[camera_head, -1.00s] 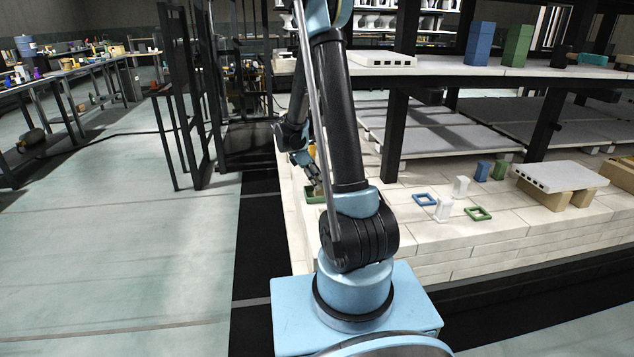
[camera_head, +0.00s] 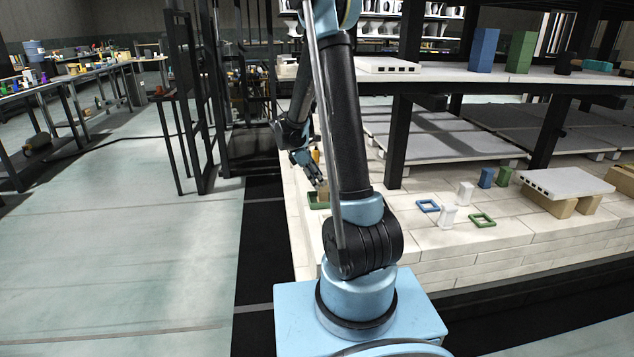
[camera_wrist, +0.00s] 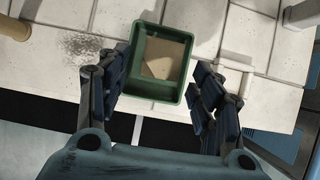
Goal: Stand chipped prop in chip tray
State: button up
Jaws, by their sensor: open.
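The green chip tray (camera_wrist: 135,78) lies on the pale brick deck in the wrist view. A tan block, apparently the chipped prop (camera_wrist: 165,57), is inside its walls, with a lighter angular patch on its upper face. Seen from above, I cannot tell for sure whether it stands upright. My gripper (camera_wrist: 158,84) is open, with its dark fingers spread to the left and right of the tray and nothing between them held. In the head view my gripper (camera_head: 318,183) is just above the tray (camera_head: 316,203), and the tan block (camera_head: 323,194) shows there, partly hidden by my arm.
Blue (camera_head: 428,206) and green (camera_head: 482,220) square frames lie on the deck, with white props (camera_head: 449,215) near them. A white slab (camera_head: 566,183) rests on tan blocks to the right. Black posts (camera_head: 397,140) and a shelf stand behind. Open floor lies left.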

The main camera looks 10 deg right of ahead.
jog(key=shift+v, duration=1.8)
jog(key=v, duration=1.2)
jog(key=shift+d, duration=0.1)
